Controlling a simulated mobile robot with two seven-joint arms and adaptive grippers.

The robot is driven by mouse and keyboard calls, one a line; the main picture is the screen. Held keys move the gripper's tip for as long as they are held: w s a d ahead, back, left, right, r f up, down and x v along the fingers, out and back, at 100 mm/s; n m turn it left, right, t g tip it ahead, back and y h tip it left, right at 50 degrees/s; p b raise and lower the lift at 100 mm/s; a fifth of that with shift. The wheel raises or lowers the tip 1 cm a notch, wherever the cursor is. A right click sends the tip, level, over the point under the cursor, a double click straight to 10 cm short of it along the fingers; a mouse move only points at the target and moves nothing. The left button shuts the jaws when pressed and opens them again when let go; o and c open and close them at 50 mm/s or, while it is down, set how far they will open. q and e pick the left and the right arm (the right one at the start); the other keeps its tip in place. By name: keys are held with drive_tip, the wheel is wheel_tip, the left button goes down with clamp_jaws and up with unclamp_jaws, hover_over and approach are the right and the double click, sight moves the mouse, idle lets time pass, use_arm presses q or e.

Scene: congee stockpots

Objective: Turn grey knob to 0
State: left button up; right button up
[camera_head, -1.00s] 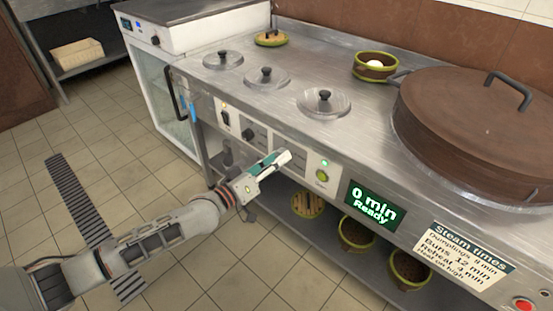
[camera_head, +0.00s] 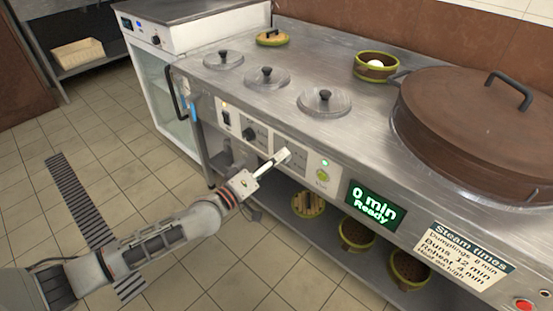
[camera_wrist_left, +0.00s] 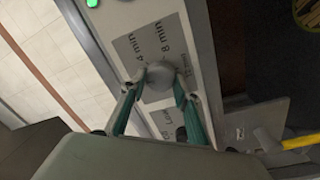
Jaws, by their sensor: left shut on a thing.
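The grey knob (camera_wrist_left: 159,82) is round and sits on the dial plate (camera_wrist_left: 150,42) of the counter's front panel, as the left wrist view shows. The plate reads "4 min" and "8 min", with a further mark partly covered. My left gripper (camera_head: 282,158) is at the panel in the head view, with the knob hidden behind its fingertips. In the left wrist view its two fingers (camera_wrist_left: 160,84) are shut on opposite sides of the knob. I cannot make out a pointer on the knob. My right gripper is in neither view.
A black knob (camera_head: 248,133) and a switch (camera_head: 226,118) are left of my gripper. A green button (camera_head: 323,175) and a display (camera_head: 374,206) reading "0 min Ready" are right. A big brown lid (camera_head: 470,120) covers the counter's right. Baskets (camera_head: 357,232) stand on the shelf below.

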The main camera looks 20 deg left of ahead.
use_arm(q)
drive_tip(key=shift+f, duration=0.1)
drive_tip(key=o, duration=1.1)
drive_tip(key=shift+s, duration=0.1)
drive_tip(key=v, duration=1.2)
drive_tip(key=shift+d, duration=0.1)
